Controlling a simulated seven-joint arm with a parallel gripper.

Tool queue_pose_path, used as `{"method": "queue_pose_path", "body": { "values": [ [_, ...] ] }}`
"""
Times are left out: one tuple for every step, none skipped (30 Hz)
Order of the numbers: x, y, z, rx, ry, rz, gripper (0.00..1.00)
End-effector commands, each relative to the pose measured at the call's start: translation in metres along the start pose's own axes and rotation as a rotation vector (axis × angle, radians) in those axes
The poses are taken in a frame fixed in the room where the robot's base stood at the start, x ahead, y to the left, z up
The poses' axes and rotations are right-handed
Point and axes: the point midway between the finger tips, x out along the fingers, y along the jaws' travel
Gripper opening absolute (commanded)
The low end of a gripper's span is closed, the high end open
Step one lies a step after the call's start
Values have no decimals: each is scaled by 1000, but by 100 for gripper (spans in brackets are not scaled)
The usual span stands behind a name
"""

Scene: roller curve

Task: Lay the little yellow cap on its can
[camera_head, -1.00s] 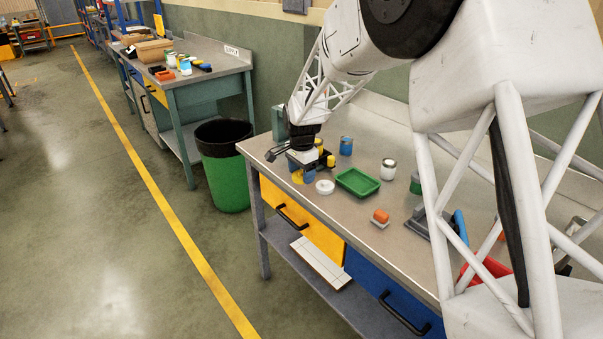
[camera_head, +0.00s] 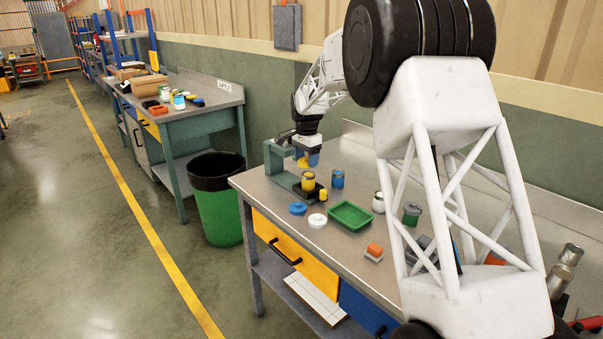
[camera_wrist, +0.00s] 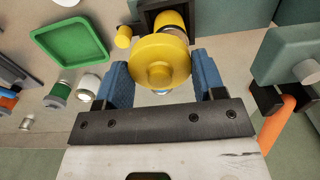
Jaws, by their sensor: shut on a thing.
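My gripper (camera_head: 307,158) is shut on the yellow cap (camera_wrist: 160,62), a round disc with a raised middle knob, held between two blue fingers in the wrist view. In the head view the cap (camera_head: 302,163) shows at the fingertips, in the air and apart from the cans. In the wrist view the can (camera_wrist: 172,20) is partly hidden behind the cap.
A grey-green bracket (camera_head: 276,160) stands left of the gripper. A small yellow cylinder (camera_head: 323,195) and blue can (camera_head: 337,178) stand close to the yellow can. A blue lid (camera_head: 298,208), white lid (camera_head: 317,220) and green tray (camera_head: 350,216) lie in front.

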Motion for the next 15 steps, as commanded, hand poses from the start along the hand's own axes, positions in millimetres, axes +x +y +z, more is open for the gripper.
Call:
{"method": "queue_pose_path", "body": {
  "values": [
    [-3,-3,-6,1,0,0,41],
    [-5,-5,-9,1,0,0,41],
    [-7,-7,-12,1,0,0,41],
    [-8,-8,-14,1,0,0,41],
    [-9,-9,-16,1,0,0,41],
    [-10,-10,-17,1,0,0,41],
    [-11,-10,-18,1,0,0,41],
    [-12,-11,-19,0,0,0,41],
    [-12,-11,-20,0,0,1,41],
    [-12,-11,-20,0,0,1,41],
    [-13,-11,-20,0,0,1,41],
    [-13,-11,-21,0,0,1,41],
    [-13,-11,-21,0,0,1,41],
    [-13,-11,-20,0,0,1,41],
    [-13,-11,-20,0,0,1,41]
  ]
}}
